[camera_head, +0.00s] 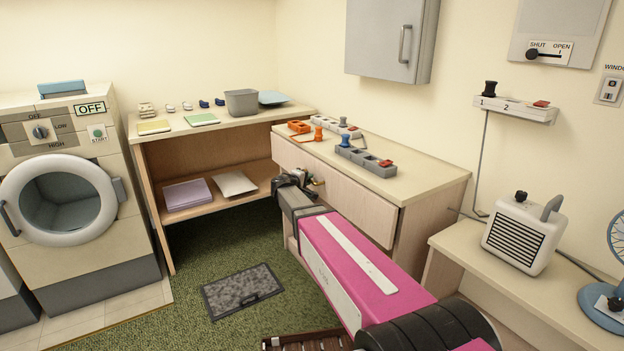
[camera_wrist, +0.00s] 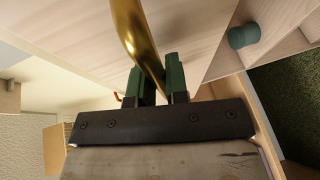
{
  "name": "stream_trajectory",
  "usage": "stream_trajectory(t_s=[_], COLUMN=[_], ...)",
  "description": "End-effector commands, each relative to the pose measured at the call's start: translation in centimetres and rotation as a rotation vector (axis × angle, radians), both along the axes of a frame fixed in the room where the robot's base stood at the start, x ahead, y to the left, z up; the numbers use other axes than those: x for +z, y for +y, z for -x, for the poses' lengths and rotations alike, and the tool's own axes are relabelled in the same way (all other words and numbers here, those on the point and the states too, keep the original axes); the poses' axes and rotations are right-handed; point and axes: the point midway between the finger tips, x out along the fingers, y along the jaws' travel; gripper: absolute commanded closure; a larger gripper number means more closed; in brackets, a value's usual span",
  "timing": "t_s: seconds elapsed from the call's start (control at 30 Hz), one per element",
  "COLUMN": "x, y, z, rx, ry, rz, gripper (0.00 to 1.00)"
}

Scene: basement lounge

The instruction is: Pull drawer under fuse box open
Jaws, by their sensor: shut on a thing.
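The grey wall box (camera_head: 387,38), which looks like the fuse box, hangs above a wooden cabinet. The cabinet has a pale wooden drawer front (camera_head: 350,195), also seen close up in the wrist view (camera_wrist: 80,35). My gripper (camera_head: 308,184) is at the left part of this front. In the wrist view my gripper's green fingers (camera_wrist: 157,82) are shut on a curved brass handle (camera_wrist: 132,30). A thin dark line shows at the drawer's right edge; I cannot tell whether the drawer is a little open.
Orange and grey blocks with red parts (camera_head: 366,162) stand on the cabinet top. A dark mat (camera_head: 241,291) lies on the green carpet (camera_head: 215,245), which has free room. A washing machine (camera_head: 70,190) is at left and a heater (camera_head: 522,234) at right.

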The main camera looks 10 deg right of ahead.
Motion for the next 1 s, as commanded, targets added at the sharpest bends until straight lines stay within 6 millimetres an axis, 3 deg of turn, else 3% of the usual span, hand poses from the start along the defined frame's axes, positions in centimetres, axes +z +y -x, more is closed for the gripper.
stream_trajectory(t_s=[0.6, 0.8, 1.0], x=[0.0, 0.0, 0.0], y=[14.7, 18.0, 19.8], z=[6.1, 7.4, 8.2], rx=[0.003, 0.002, 0.001], ry=[0.0, 0.0, 0.001], rz=[-0.001, -0.001, -0.001], gripper=[1.0, 1.0, 1.0])
